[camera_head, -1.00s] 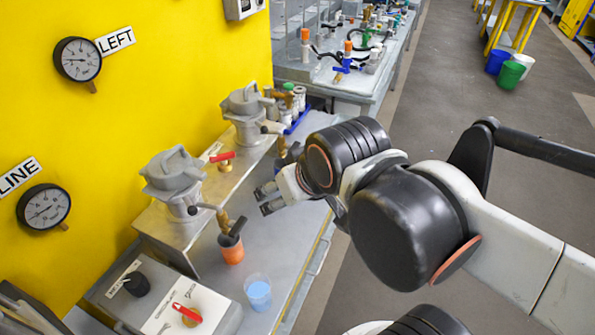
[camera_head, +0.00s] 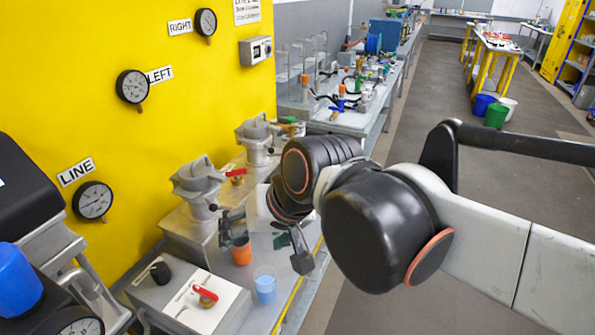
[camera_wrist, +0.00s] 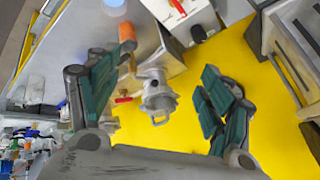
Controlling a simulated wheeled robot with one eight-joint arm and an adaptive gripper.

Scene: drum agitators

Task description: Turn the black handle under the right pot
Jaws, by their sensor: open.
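The right pot (camera_head: 256,138) is the farther of two grey lidded pots on a metal ledge against the yellow wall. The left pot (camera_head: 197,180) stands nearer; the wrist view shows a grey pot (camera_wrist: 157,92) between my fingers, apparently this one. My gripper (camera_head: 262,242) is open and empty, its fingers spread over the bench by the orange cup. In the wrist view its green-padded fingers (camera_wrist: 155,80) are wide apart.
A red lever (camera_head: 236,172) sits between the pots. A control box with a red knob (camera_head: 205,294) is at the front. Open floor lies right.

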